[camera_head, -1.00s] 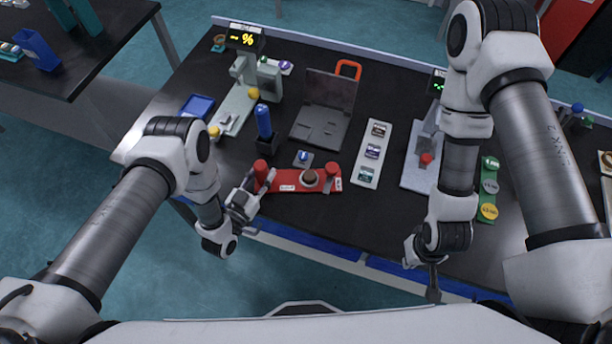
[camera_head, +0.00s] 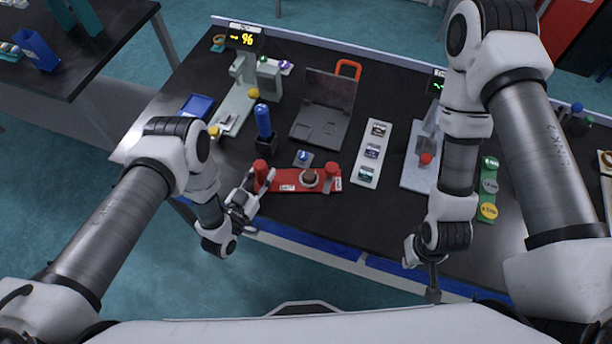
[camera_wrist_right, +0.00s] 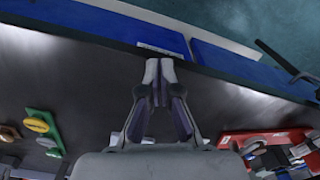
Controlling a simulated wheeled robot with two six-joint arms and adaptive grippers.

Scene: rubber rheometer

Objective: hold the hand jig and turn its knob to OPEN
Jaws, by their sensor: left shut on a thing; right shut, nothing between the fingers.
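The hand jig is a red plate (camera_head: 290,186) near the table's front edge, with a red post (camera_head: 261,170) at its left end and another (camera_head: 331,170) at its right. A dark round knob (camera_head: 309,178) sits on the plate between them. My left gripper (camera_head: 262,182) is shut on the jig's left end, at the post; the fingers partly hide the contact. My right gripper (camera_head: 433,288) is shut and empty, to the right of the jig by the table's front edge. The right wrist view shows its closed fingertips (camera_wrist_right: 160,72) and the jig's red plate (camera_wrist_right: 262,136) at lower right.
Behind the jig are a small pad with a blue piece (camera_head: 303,158), a blue bottle (camera_head: 263,122) and an open dark case (camera_head: 325,105). A white sample strip (camera_head: 372,155) and a green strip (camera_head: 488,188) lie to the right.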

